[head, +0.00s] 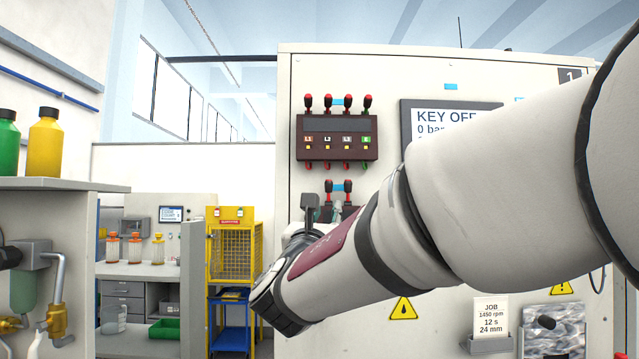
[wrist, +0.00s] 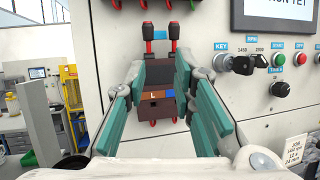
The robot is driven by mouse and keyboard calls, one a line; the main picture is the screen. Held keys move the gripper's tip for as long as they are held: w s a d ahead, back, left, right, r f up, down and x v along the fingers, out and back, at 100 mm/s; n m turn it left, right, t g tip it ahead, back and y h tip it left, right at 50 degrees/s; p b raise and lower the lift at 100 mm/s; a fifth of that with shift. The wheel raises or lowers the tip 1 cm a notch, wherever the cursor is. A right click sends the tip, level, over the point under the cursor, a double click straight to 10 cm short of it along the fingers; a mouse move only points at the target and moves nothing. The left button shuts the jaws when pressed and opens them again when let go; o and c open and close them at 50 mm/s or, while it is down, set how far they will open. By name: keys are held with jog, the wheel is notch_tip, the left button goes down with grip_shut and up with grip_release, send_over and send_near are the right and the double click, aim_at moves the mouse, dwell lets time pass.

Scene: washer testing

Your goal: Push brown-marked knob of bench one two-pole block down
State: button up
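The dark two-pole block (wrist: 152,110) is on the white panel in the wrist view, with an orange-brown label marked L (wrist: 153,96) at left and a blue one at right. Two black knobs on red stems stand up from its top. The left one, the brown-marked knob (wrist: 148,34), is above the brown label. My gripper (wrist: 162,72) is open, with its teal-padded fingers on either side of the block in the picture and nothing held. Contact cannot be told. In the head view the block (head: 347,211) is mostly hidden behind my gripper (head: 324,208).
A larger four-pole block (head: 337,138) with red and black knobs is just above. A display (head: 450,118) is to the right, partly hidden by my arm. A key switch (wrist: 242,65) and buttons lie right of my gripper. A yellow cage cart (head: 232,250) stands left of the panel.

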aim_at(328, 189)
jog(key=shift+n+t+y, duration=0.3)
jog(key=shift+n+y, duration=0.1)
jog(key=x, duration=0.4)
jog(key=a+p+x, duration=0.1)
jog(key=x, duration=0.8)
jog(key=shift+w+a+r+p, duration=0.15)
jog(key=shift+w+r+p, duration=0.15)
jog(key=shift+w+p, duration=0.15)
jog(key=shift+c, duration=0.3)
grip_shut()
